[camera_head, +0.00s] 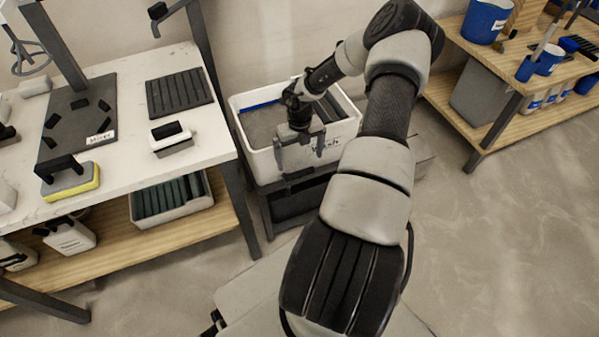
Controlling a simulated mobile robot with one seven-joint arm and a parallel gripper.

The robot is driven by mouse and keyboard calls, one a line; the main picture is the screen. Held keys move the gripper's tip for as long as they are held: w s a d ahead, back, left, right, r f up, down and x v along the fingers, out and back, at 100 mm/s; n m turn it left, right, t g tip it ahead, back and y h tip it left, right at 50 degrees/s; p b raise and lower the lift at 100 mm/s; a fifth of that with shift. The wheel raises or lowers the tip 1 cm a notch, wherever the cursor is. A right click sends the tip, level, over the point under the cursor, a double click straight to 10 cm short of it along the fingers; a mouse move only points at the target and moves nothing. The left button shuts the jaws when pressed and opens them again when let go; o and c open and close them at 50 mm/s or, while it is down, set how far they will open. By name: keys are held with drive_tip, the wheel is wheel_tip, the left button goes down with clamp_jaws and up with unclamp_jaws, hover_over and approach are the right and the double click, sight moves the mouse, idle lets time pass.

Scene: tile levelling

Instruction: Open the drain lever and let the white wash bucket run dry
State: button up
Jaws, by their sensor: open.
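The white wash bucket (263,167) stands on a dark stand between the two benches. It holds grey contents, and a blue strip lies along its back left. Dark parts show at the bucket's lower front below the gripper. I cannot make out the drain lever for certain among them.
A white-topped bench (210,145) on the left carries a dark mixer mat, a ribbed black pad (180,92), a float and a yellow sponge (70,182). A wooden shelf unit (440,92) with blue buckets stands at right. The floor at right is clear.

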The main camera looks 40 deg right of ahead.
sight(299, 173)
wheel_tip(299, 173, down, 7)
drive_tip(key=shift+b, duration=0.85)
drive_tip(key=c, duration=1.3)
drive_tip(key=shift+c, duration=0.3)
